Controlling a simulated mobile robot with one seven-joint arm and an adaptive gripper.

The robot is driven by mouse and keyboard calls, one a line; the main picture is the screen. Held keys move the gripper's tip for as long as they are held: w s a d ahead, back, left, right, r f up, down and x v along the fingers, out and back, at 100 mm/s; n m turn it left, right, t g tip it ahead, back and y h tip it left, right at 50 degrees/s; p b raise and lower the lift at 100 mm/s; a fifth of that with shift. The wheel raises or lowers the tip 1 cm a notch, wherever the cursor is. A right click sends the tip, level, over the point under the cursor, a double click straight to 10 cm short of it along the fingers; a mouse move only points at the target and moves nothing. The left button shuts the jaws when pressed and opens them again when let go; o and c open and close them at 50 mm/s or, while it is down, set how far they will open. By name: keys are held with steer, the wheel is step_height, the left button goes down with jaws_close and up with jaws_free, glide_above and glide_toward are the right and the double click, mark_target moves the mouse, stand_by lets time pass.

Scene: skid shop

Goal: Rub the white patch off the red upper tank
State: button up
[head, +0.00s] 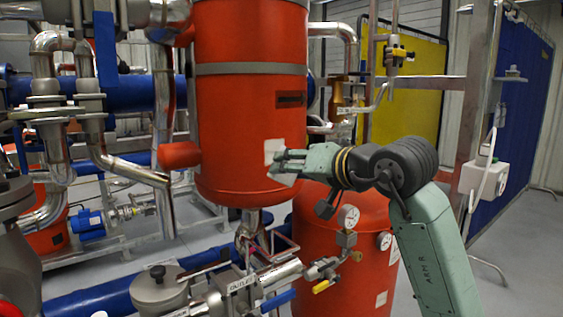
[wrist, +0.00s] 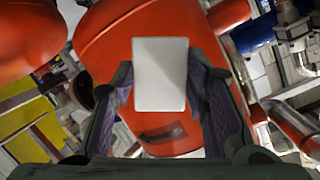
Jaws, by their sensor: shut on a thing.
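The red upper tank (head: 245,125) hangs in the middle of the head view, and its curved wall fills the middle of the wrist view (wrist: 105,50). The white patch (head: 271,148) is on its lower front, below a dark label (head: 291,99). My gripper (head: 284,165) is at the tank's lower right, beside the patch, shut on a pale flat pad (head: 284,180). In the wrist view the pad (wrist: 160,75) is a light grey rectangle between the fingers, and the patch seems hidden behind it. I cannot tell whether the pad touches the tank.
A second red tank (head: 335,240) with gauges and valves stands below, to the right. Bright metal pipes (head: 130,172) crowd the left. An outlet fitting and small valves (head: 245,290) are in front below. A yellow panel (head: 415,95) and open floor lie at right.

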steer(key=shift+w+a+r+p, duration=0.3)
steer(key=shift+w+r+p, duration=0.05)
steer(key=shift+w+r, duration=0.25)
steer(key=shift+w+d+r+p+x, duration=0.1)
steer(key=shift+p+x, duration=0.2)
steer(key=shift+x, duration=0.45)
steer(key=shift+w+d+r+p+x, duration=0.15)
steer(key=shift+p+x, duration=0.1)
steer(key=shift+x, duration=0.5)
steer(key=shift+a+r+p+x, duration=0.1)
steer(key=shift+p+x, duration=0.2)
steer(key=shift+x, duration=0.45)
steer(key=shift+w+a, duration=0.2)
steer(key=shift+w, duration=0.3)
steer(key=shift+w+a, duration=0.25)
steer(key=shift+w, duration=0.2)
steer(key=shift+d, duration=0.1)
steer(key=w+d, duration=0.2)
steer(key=d, duration=0.1)
steer(key=shift+d, duration=0.2)
steer(key=shift+s+a+b, duration=0.3)
steer(key=shift+a, duration=0.35)
steer(key=shift+s+a+b, duration=0.3)
steer(key=shift+a, duration=0.3)
steer(key=shift+s+a+b, duration=0.3)
steer(key=shift+a, duration=0.35)
